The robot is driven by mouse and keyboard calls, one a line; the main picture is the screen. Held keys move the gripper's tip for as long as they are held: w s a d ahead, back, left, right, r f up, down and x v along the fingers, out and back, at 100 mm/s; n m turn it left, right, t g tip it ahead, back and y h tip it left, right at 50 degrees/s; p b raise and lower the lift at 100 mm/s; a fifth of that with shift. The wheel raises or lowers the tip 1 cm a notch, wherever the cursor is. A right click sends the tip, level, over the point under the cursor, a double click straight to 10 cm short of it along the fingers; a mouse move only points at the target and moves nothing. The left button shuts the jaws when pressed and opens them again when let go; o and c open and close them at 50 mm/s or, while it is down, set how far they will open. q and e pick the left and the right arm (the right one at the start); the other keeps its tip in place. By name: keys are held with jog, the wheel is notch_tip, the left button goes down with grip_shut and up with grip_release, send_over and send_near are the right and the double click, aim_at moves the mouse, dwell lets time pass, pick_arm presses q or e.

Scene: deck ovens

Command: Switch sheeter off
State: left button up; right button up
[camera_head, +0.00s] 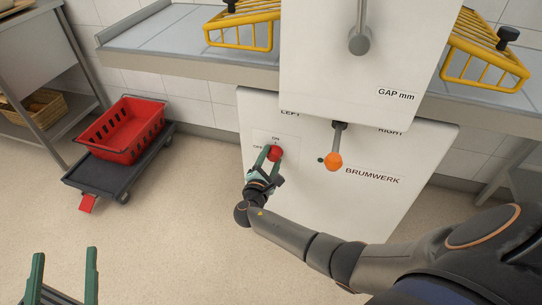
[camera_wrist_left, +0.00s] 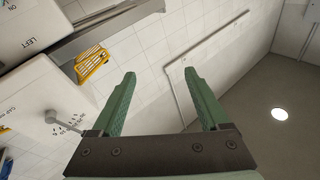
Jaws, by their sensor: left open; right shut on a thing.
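The sheeter's white front panel (camera_head: 228,98) stands in the middle of the head view, with BRUMWERK lettering. A red rotary switch (camera_head: 275,153) sits on its left part, beside ON and OFF labels. My right gripper (camera_head: 268,158) is at the switch, shut on it; its fingers partly cover the switch, so its setting is hard to read. My left gripper (camera_head: 64,268) is open and empty at the lower left, far from the panel. In the left wrist view its green fingers (camera_wrist_left: 161,100) are apart, with nothing between them.
An orange-knobbed lever (camera_head: 333,161) hangs right of the switch. Yellow wire guards (camera_head: 243,22) stand above the sheeter's beds. A red crate (camera_head: 124,130) sits on a dark dolly (camera_head: 110,180) at left, near a metal rack with a wicker basket (camera_head: 38,107). Floor between is clear.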

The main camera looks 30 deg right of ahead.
pick_arm(q)
jog(key=shift+w+f+n+g+y, duration=0.1)
jog(key=shift+f+n+g+y, duration=0.25)
jog(key=shift+f, duration=0.7)
pick_arm(e)
jog(key=shift+s+a+f+n, duration=0.1)
jog(key=shift+s+f+n, duration=0.2)
jog(key=shift+f, duration=0.1)
grip_shut()
jog(key=shift+w, duration=0.1)
jog(key=o, duration=0.9)
grip_release()
jog(key=o, duration=0.4)
jog(key=shift+w+r, duration=0.1)
jog(key=shift+r, duration=0.15)
